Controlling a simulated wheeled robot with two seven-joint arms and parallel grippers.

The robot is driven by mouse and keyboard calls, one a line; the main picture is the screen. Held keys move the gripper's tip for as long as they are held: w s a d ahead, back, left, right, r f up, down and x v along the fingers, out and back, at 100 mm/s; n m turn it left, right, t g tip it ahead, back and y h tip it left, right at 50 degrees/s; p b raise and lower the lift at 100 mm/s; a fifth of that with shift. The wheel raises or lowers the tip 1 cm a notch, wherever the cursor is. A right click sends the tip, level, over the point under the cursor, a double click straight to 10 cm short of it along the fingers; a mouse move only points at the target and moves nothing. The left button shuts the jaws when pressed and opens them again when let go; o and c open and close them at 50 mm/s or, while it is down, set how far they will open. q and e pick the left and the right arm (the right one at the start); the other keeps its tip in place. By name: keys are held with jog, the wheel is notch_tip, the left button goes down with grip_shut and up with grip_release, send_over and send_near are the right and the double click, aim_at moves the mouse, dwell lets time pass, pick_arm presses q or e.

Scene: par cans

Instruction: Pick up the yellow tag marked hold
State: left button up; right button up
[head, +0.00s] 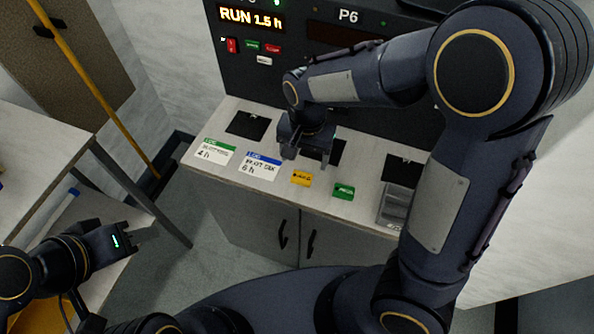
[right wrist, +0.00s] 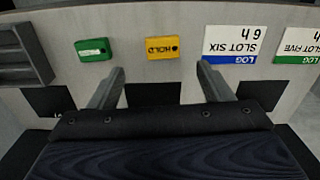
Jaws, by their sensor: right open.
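The yellow tag (head: 302,178) lies flat near the front edge of the pale counter (head: 235,185). In the right wrist view the yellow tag (right wrist: 162,48) reads HOLD, upside down, and lies just beyond the gap between my fingertips. My right gripper (head: 308,158) is open and empty, over the counter behind the tag; its two fingers also show in the right wrist view (right wrist: 160,72). My left gripper (head: 138,236) is at the lower left, away from the counter and apart from the tag; its finger gap is unclear.
A green tag (head: 344,191) lies beside the yellow one, with a grey tray (head: 394,205) farther right. Blue-banded (head: 262,166) and green-banded (head: 215,151) log cards lie to the left. Dark square slots (head: 247,125) line the counter's back. A dark panel (head: 300,75) stands behind.

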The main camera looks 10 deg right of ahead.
aim_at(302, 177)
jog(key=shift+w+a+f, duration=0.1)
jog(key=shift+w+f, duration=0.05)
jog(key=shift+f, duration=0.2)
notch_tip(302, 177, down, 7)
jog(key=shift+a+f, duration=0.1)
jog(key=shift+f, duration=0.1)
jog(key=c, duration=1)
jog(key=shift+w+r, duration=0.1)
jog(key=shift+r, duration=0.05)
jog(key=shift+c, duration=0.2)
